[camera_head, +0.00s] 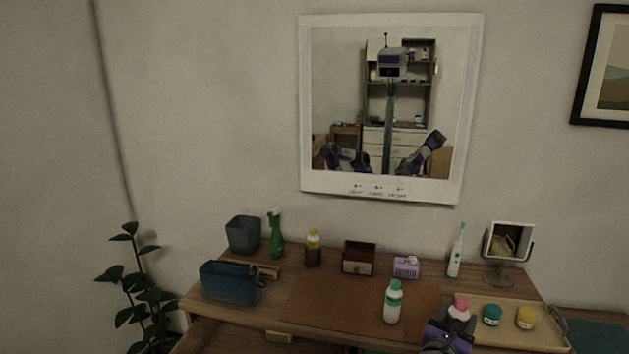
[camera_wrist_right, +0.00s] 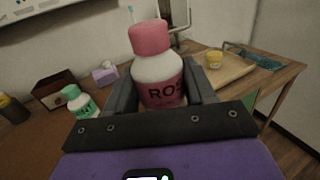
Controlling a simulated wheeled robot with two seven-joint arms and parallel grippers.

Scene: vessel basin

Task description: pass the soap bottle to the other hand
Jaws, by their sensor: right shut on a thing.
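A white bottle with a pink cap (camera_head: 460,312) and a pink label reading "ROS" stands in my right gripper (camera_head: 452,328) at the right front of the table. The right wrist view shows this bottle (camera_wrist_right: 160,80) upright between the two dark fingers (camera_wrist_right: 163,98), which are shut on it. Its lower part is hidden by the gripper. I take it for the soap bottle. Whether its base touches the surface cannot be told. My left gripper is not in view, apart from arm reflections in the mirror.
A green-capped white bottle (camera_head: 393,303) stands on the brown mat (camera_head: 335,305), left of my right gripper. A wooden tray (camera_head: 545,331) holds a teal jar (camera_head: 492,315) and a yellow jar (camera_head: 525,318). A blue basket (camera_head: 228,283) is at left. The mat's left half is clear.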

